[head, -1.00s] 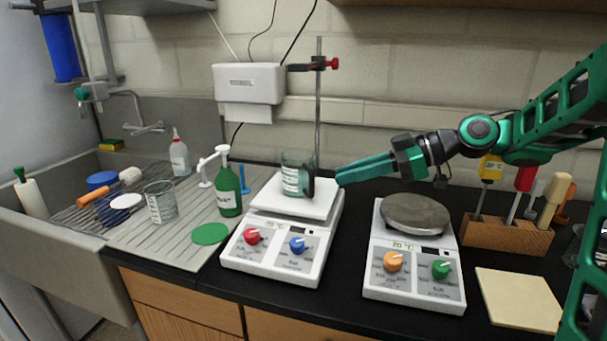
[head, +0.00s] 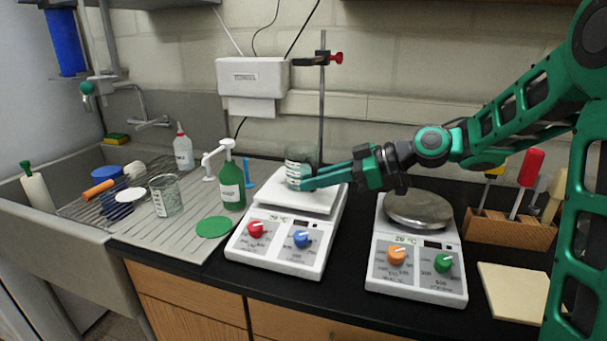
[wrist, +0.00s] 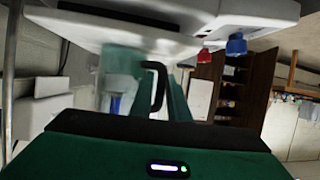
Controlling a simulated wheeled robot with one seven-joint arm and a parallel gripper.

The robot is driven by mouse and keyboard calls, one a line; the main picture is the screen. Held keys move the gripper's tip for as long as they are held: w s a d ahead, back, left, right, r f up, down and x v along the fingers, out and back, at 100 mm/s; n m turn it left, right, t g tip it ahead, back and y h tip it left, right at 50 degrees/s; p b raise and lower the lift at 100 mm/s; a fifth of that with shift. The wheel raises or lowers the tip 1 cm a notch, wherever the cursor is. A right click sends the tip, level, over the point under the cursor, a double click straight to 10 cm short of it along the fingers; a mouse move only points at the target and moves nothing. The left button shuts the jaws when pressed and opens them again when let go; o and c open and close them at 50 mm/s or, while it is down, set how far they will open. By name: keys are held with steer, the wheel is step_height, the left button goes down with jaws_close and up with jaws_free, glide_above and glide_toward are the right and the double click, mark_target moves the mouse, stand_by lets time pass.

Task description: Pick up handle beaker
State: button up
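The handle beaker (head: 299,158) is a clear glass with white markings, standing on the white top of the left hot plate (head: 276,238). My gripper (head: 312,178) has come in from the right, with its green fingertips at the beaker's lower right side. In the wrist view the beaker (wrist: 113,92) is partly hidden and its black handle (wrist: 158,85) shows between my gripper's two green fingers (wrist: 152,80). The fingers look apart, with a gap around the handle. I cannot tell whether they touch it.
A second hot plate (head: 418,262) with a grey round top stands to the right. A metal stand rod (head: 322,110) rises behind the beaker. A green bottle (head: 232,183) and another glass beaker (head: 166,196) stand left on the drying board. A tool block (head: 507,231) is at right.

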steer(key=shift+c, duration=0.5)
jaws_close()
steer(key=shift+r, duration=0.2)
steer(key=shift+r, duration=1.4)
steer(key=s+a+r, duration=0.5)
steer(key=s+r, duration=0.2)
steer(key=s, duration=0.3)
steer(key=shift+r, duration=0.4)
steer(key=shift+s+a, duration=0.1)
steer(key=shift+s, duration=0.1)
